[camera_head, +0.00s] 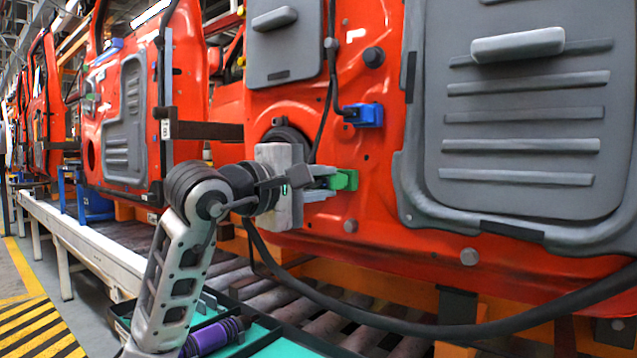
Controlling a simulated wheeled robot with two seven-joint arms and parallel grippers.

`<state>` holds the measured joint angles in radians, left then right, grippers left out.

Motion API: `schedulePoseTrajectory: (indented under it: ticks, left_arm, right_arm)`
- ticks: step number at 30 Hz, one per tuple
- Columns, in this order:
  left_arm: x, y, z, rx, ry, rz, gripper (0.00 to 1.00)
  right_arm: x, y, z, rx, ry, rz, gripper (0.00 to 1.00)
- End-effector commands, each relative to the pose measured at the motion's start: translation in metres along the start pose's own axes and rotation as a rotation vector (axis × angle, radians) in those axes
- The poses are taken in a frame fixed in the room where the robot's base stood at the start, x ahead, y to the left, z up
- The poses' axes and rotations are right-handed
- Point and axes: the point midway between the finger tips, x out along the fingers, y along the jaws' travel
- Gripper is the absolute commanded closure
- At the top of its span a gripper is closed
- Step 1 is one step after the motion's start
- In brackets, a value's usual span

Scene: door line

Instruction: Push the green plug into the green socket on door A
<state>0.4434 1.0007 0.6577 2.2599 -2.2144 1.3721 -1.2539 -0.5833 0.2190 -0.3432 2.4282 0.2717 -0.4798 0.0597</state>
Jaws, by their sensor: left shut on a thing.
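My left gripper (322,183) reaches in from the left to the lower part of the red door panel (375,220) in front of me. Its fingers are shut on the green plug (346,180), whose green body shows just past the fingertips, close to the door. The green socket cannot be told apart from the plug at this angle, so I cannot tell how deep the plug sits. No letter A is readable on the door. My right gripper is not in view.
A blue connector (365,115) with a black cable sits above the gripper. A thick black hose (400,325) loops across the front below the door. A tray (262,338) with a purple cylinder (210,338) stands at the bottom. Rollers and other red doors (135,105) extend behind.

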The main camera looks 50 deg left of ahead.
Motion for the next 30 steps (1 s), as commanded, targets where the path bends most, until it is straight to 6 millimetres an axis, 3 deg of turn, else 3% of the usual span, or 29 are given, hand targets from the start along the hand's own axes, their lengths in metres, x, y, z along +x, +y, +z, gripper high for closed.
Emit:
schedulePoseTrajectory:
  ticks: [30]
  left_arm:
    - [0.014,0.0,-0.001,0.0,-0.001,0.001,1.0]
  right_arm:
    - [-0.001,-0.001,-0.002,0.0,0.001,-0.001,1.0]
